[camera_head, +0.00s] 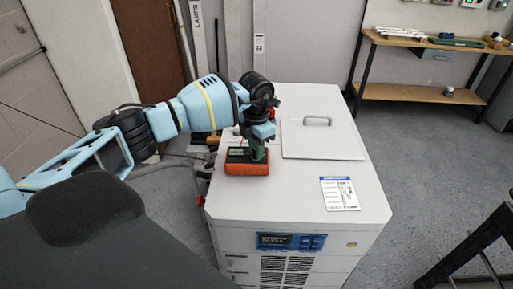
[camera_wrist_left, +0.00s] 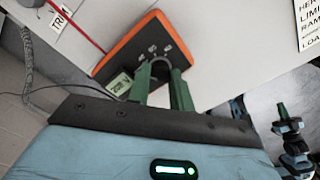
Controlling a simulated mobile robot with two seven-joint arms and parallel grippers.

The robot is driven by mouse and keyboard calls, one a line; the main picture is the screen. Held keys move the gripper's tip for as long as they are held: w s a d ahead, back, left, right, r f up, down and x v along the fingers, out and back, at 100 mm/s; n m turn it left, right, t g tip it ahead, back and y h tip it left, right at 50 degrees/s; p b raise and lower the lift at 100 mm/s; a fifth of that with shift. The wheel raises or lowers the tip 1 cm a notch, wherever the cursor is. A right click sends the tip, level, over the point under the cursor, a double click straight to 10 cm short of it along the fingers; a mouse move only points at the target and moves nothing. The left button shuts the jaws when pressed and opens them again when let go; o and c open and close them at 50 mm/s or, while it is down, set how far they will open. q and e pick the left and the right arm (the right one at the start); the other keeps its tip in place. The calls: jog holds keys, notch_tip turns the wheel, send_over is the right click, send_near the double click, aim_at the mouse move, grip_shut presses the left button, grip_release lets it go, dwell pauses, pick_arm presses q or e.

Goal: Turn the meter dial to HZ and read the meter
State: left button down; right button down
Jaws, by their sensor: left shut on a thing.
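The meter (camera_head: 247,164) is an orange-edged box on the left part of the white cabinet's top. In the left wrist view the meter (camera_wrist_left: 128,50) shows its dark face, a small lit display and printed marks around the dial. My left gripper (camera_head: 258,145) reaches down onto the meter from above. In the left wrist view its green fingers (camera_wrist_left: 164,73) are shut on the dial (camera_wrist_left: 161,65), which they mostly hide. I cannot tell which mark the dial points at, and the display is too small to read surely.
The white cabinet (camera_head: 290,205) has a lid with a handle (camera_head: 318,121) and a printed card (camera_head: 340,194) on top. Cables lie at its left side, and a red lead (camera_wrist_left: 80,28) runs near the meter. A wooden workbench (camera_head: 425,92) stands at the back right. Grey floor is open between.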

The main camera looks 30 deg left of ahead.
pick_arm(q)
jog(key=m, duration=0.4)
jog(key=shift+m+b, duration=0.3)
jog(key=m+b, duration=0.1)
jog(key=m, duration=0.4)
jog(key=m+b, duration=0.1)
jog(key=m, duration=0.4)
jog(key=shift+m, duration=0.4)
jog(key=shift+m+b, duration=0.4)
jog(key=shift+m, duration=1.6)
pick_arm(e)
jog(key=shift+g, duration=0.4)
jog(key=shift+s+a+f, duration=0.1)
jog(key=shift+s+f, duration=0.3)
jog(key=shift+f, duration=0.3)
jog(key=shift+s+f, duration=0.4)
jog(key=shift+f, duration=0.3)
jog(key=shift+s+a+f, duration=0.1)
jog(key=shift+s+f, duration=0.3)
jog(key=shift+f, duration=0.3)
pick_arm(q)
jog(key=c, duration=1.2)
grip_release()
jog(key=shift+c, duration=0.2)
jog(key=shift+r, duration=0.15)
